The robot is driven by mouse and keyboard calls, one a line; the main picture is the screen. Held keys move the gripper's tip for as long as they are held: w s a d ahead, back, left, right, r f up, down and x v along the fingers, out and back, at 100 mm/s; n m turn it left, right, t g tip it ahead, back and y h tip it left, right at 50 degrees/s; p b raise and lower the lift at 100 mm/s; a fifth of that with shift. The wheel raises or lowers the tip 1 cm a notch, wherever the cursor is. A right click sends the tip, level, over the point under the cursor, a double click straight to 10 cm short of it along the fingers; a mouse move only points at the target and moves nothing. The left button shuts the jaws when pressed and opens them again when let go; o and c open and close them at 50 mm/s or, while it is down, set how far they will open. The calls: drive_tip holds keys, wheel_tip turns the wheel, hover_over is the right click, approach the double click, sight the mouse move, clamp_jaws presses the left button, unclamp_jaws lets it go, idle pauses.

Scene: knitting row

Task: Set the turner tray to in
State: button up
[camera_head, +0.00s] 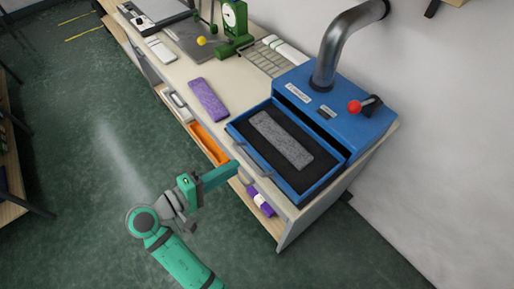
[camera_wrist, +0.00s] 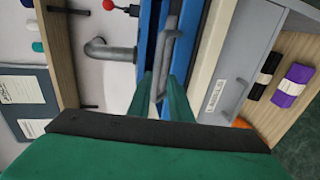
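The turner (camera_head: 335,105) is a blue box at the right end of the bench. Its tray (camera_head: 299,196) is blue with a black bed, stands drawn out toward the bench front, and carries a flat grey knitted strip (camera_head: 281,139). My green gripper (camera_head: 236,169) is at the tray's front side. In the wrist view the tray's grey bar handle (camera_wrist: 169,50) runs lengthwise between my two fingers (camera_wrist: 163,88). The fingers are apart, with a gap visible; I cannot tell if either touches the bar.
A red-knobbed lever (camera_head: 355,106) and a bent metal pipe (camera_head: 337,45) are on the turner. A purple strip (camera_head: 208,100) and a green dial scale (camera_head: 234,28) are on the bench. An orange drawer (camera_head: 208,143) and a shelf with a purple bundle (camera_head: 261,202) are below. The floor at left is clear.

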sight(257, 154)
drive_tip(key=x, duration=1)
drive_tip(key=shift+w+d+r, duration=0.15)
drive_tip(key=shift+w+d, duration=0.05)
drive_tip(key=shift+d, duration=0.2)
drive_tip(key=shift+c, duration=1.1)
clamp_jaws()
